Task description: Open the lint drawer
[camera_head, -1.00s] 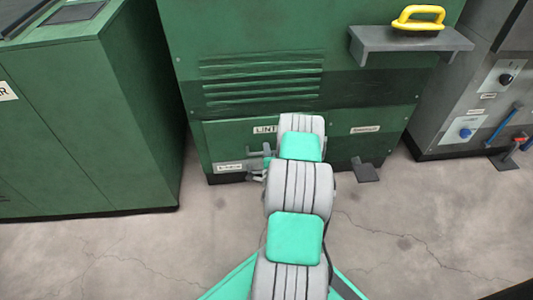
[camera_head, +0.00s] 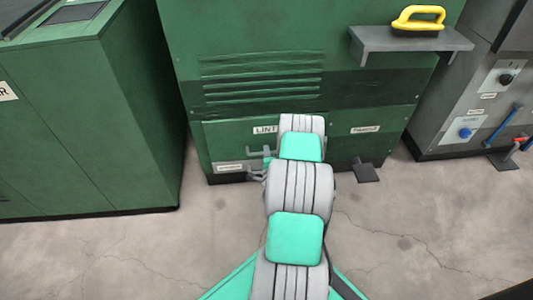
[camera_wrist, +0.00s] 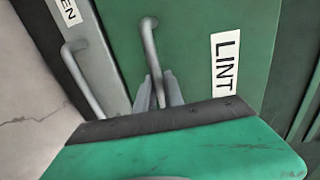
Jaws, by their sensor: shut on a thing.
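The lint drawer's green front (camera_head: 222,140) is low on the green machine. It bears a white LINT label, which also shows in the wrist view (camera_wrist: 226,63), where the drawer front (camera_wrist: 188,45) fills the upper middle. A grey bar handle (camera_wrist: 150,45) stands out from that front. My gripper (camera_wrist: 159,88) is shut on this handle, its two grey fingers either side of the bar. In the head view my arm covers the right part of the drawer front and most of the gripper. The drawer front looks flush with the machine, though the arm hides part of it.
A second grey handle (camera_wrist: 84,80) sits on the grey strip just below the drawer, close to my gripper. A foot pedal (camera_head: 366,172) stands on the floor to the right. A shelf (camera_head: 410,42) holds a yellow handle-shaped object (camera_head: 419,18). Green (camera_head: 90,120) and grey (camera_head: 465,105) cabinets flank the machine.

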